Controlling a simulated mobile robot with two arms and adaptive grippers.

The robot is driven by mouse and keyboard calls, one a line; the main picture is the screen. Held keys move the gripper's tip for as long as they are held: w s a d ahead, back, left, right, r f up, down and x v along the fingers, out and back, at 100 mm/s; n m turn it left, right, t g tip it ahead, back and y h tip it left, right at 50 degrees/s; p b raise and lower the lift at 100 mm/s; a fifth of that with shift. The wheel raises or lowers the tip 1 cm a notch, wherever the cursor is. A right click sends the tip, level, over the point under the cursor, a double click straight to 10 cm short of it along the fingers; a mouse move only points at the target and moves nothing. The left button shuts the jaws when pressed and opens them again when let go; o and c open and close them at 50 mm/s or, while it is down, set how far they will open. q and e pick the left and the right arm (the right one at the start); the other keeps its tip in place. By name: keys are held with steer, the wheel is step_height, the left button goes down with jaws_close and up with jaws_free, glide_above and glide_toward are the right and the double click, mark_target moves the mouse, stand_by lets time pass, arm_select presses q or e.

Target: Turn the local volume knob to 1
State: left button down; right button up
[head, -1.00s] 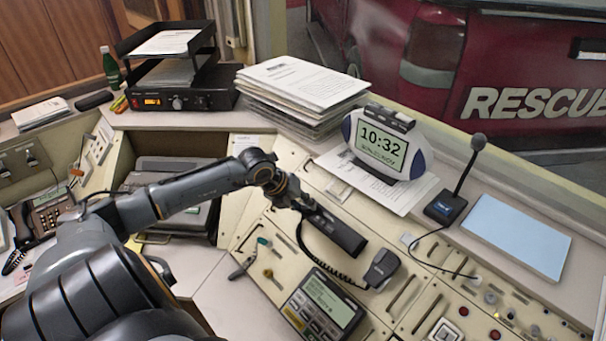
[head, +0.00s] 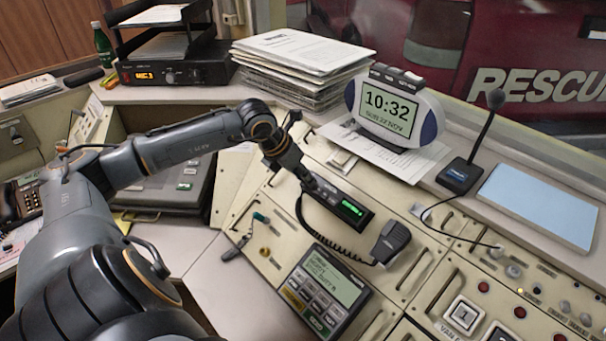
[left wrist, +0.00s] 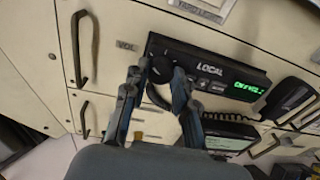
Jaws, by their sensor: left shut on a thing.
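The local radio, a black unit labelled LOCAL (left wrist: 210,70), sits on the cream console panel, and it also shows in the head view (head: 335,199). Its green display (left wrist: 247,88) is lit, but its text is too small to read surely. The round black volume knob (left wrist: 160,69) is at the radio's left end, near a VOL label. My left gripper (left wrist: 160,76) has its two fingers on either side of the knob, shut on it. In the head view my left gripper (head: 303,177) is at the radio's upper-left end and hides the knob. My right gripper is not in view.
A coiled cord runs from near the radio to a hand microphone (head: 391,242). A keypad unit with a screen (head: 326,290) is below. A clock (head: 391,112), a paper stack (head: 300,62) and a desk microphone (head: 459,176) stand behind. A metal handle (left wrist: 85,48) is left of the knob.

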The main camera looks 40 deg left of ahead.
arm_select(q)
steer(key=shift+m+b, duration=0.5)
steer(key=shift+m, duration=0.1)
steer(key=c, duration=1.1)
jaws_free()
steer(key=shift+o, duration=0.2)
